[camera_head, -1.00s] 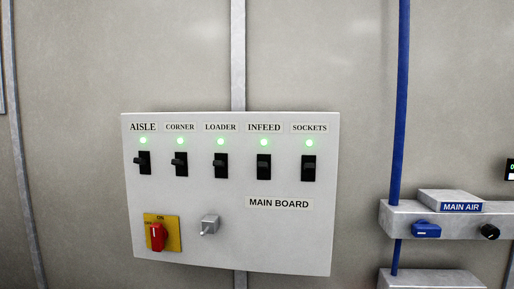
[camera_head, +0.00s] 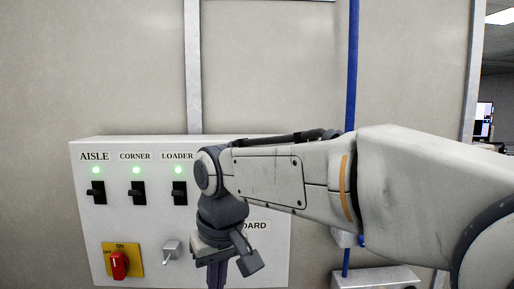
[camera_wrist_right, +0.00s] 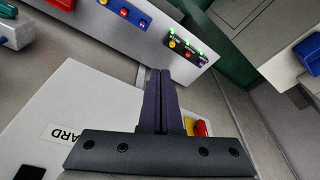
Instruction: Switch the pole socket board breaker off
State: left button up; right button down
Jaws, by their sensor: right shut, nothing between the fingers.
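The white board (camera_head: 85,225) is on the wall in the head view. Black breakers under AISLE (camera_head: 97,192), CORNER (camera_head: 138,192) and LOADER (camera_head: 179,192) show, each below a lit green lamp. My right arm covers the INFEED and SOCKETS positions and most of the nameplate, leaving "OARD" readable. My right gripper (camera_head: 217,272) hangs in front of the board's lower middle, pointing down. In the right wrist view its dark fingers (camera_wrist_right: 158,75) are shut together and empty, above the board's face (camera_wrist_right: 85,90). My left gripper is not in view.
A red rotary switch on a yellow plate (camera_head: 119,264) and a small grey toggle (camera_head: 172,251) are at the board's lower left. A blue pipe (camera_head: 352,70) runs down the wall. The right wrist view shows another panel with coloured buttons and green lamps (camera_wrist_right: 128,14).

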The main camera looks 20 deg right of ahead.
pick_arm(q)
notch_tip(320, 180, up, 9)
jog(key=p, duration=0.6)
jog(key=shift+p, duration=0.35)
pick_arm(e)
jog(key=w+d+r+m, duration=0.2)
jog(key=w+d+r, duration=0.1)
jog(key=r, duration=0.5)
jog(key=w+d+r+m+t+h, duration=0.1)
jog(key=w+d+r, duration=0.2)
jog(key=d+r, duration=0.2)
jog(key=w+d+r+m+t, duration=0.1)
jog(key=d+r, duration=0.3)
jog(key=r, duration=0.7)
jog(key=shift+w+d+m+h, duration=0.2)
jog(key=shift+w+m+h, duration=0.2)
jog(key=shift+w+m, duration=0.45)
jog(key=p+x, duration=0.1)
jog(key=x, duration=0.9)
jog(key=shift+w, duration=0.1)
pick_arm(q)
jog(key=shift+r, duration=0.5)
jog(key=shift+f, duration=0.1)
pick_arm(e)
jog(key=shift+a+f, duration=0.1)
